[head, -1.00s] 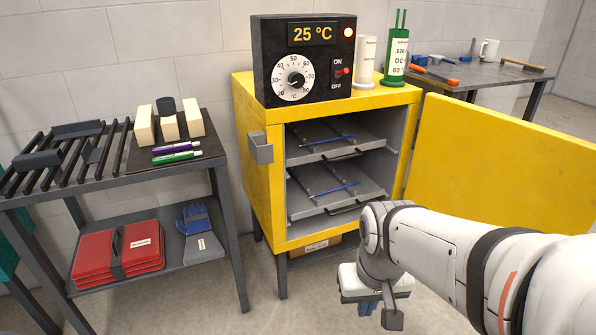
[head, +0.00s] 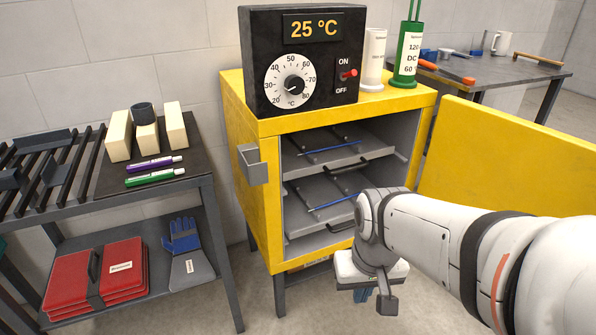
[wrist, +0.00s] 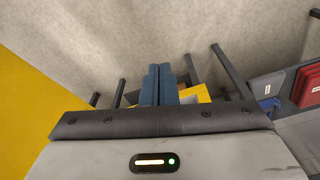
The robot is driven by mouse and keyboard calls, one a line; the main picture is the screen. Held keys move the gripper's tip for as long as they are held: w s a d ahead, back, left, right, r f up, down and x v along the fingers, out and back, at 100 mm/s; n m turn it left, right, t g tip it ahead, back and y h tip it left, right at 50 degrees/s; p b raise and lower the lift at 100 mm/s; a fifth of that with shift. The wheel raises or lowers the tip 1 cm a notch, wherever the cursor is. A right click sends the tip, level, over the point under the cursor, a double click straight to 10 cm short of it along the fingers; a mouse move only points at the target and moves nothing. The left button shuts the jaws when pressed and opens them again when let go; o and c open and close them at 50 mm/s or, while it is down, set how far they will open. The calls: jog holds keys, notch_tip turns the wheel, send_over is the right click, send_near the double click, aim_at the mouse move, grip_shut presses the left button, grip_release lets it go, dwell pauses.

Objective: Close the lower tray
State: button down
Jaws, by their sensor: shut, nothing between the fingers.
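The yellow cabinet (head: 252,180) stands open, with two grey trays inside. The lower tray (head: 300,220) has a blue rod lying on it and a dark handle at its front; my arm covers its right part. The upper tray (head: 315,165) sits above it with a blue rod and a dark handle. How far either tray sticks out is hard to tell. My gripper (head: 362,295) is in front of and below the lower tray, pointing down, apart from it. Its blue fingers are together and empty in the wrist view (wrist: 159,84).
The yellow door (head: 500,150) is swung wide open to the right, behind my arm.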

jog(key=w+d+f+m+t, duration=0.2)
jog(key=w+f, duration=0.1)
jog(key=w, duration=0.3)
jog(key=w+d+f+m+t, duration=0.1)
jog(key=w+d+f+m, duration=0.1)
jog(key=w+f, duration=0.35)
jog(key=m+t+y+b, duration=0.4)
jog(key=m+t+y, duration=0.1)
jog(key=m+t, duration=0.5)
send_near(311, 222)
jog(key=shift+w+a+r, duration=0.2)
jog(key=shift+w+a, duration=0.1)
jog(key=shift+a, duration=0.2)
jog(key=shift+w+a+r, duration=0.2)
jog(key=shift+w+a, duration=0.05)
jog(key=shift+a, duration=0.25)
jog(key=w, duration=0.1)
jog(key=w+a, duration=0.1)
jog(key=w, duration=0.2)
jog(key=shift+w+a, duration=0.35)
jog(key=shift+r, duration=0.1)
